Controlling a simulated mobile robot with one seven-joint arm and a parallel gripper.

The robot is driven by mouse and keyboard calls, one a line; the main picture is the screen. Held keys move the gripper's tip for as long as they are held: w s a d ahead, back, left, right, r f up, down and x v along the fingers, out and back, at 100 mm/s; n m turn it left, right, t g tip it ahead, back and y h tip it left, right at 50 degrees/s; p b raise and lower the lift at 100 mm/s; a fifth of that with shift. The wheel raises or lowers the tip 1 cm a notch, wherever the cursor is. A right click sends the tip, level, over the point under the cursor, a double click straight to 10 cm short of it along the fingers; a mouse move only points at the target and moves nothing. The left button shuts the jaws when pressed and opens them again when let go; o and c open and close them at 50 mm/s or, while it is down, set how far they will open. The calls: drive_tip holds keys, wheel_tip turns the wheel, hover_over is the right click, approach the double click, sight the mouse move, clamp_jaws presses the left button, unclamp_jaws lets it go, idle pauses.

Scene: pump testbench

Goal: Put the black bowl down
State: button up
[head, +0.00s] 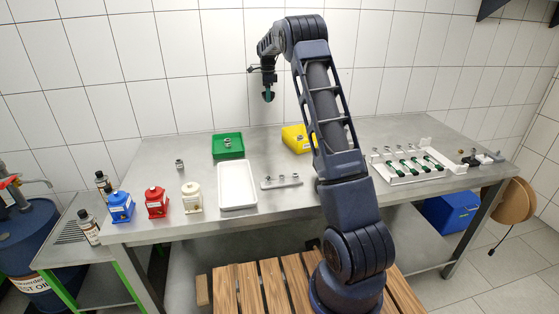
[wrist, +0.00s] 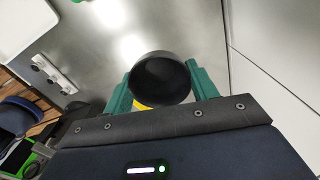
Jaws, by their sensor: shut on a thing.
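The black bowl (wrist: 160,72) is held between the two green fingers of my gripper (wrist: 161,88) in the wrist view. The fingers press on opposite sides of its round wall, and its dark inside faces the camera. In the head view my gripper (head: 268,93) hangs high above the back part of the steel table (head: 330,205), apart from it. The bowl shows there only as a small dark shape at the fingers.
A green bin (head: 228,153) with small parts, a yellow bin (head: 294,139) and a white tray (head: 238,168) stand on the table. A grey bar holder (head: 281,184) lies in the middle. Blue (head: 122,209), red (head: 157,205) and white (head: 192,202) pumps stand at the front left. The tiled wall is behind.

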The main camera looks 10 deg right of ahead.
drive_tip(key=s+n, duration=0.1)
drive_tip(key=s, duration=1.3)
drive_tip(key=n, duration=0.1)
hover_over(281, 167)
drive_tip(key=f, duration=0.2)
wheel_tip(281, 167, down, 19)
drive_tip(key=shift+f, duration=0.1)
drive_tip(key=o, duration=1)
